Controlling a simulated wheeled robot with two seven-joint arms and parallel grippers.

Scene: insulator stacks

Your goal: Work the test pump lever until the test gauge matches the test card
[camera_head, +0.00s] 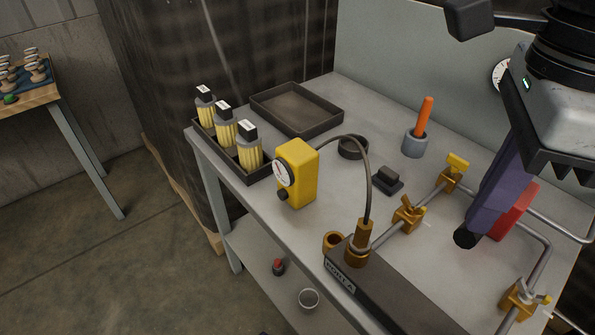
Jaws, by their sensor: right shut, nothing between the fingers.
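My right gripper (562,168) is at the upper right, shut and empty, above the right side of the bench. A thick purple bar with a black end (490,205) slants down from beneath it, beside a red block (515,212). It may be the pump lever; I cannot tell whether the gripper touches it. A white round dial (499,73) on the back panel is partly hidden by my gripper. A yellow box with a white dial (299,177) stands near the front edge, its reading too small to make out. I cannot make out a test card. My left gripper is out of view.
A hose runs from the yellow box to a brass fitting on a dark block (390,296). Brass valves (408,215) and pipes cross the right side. An orange-handled tool stands in a grey cup (414,144). A dark tray (297,108) and a rack of bottles (222,142) are left.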

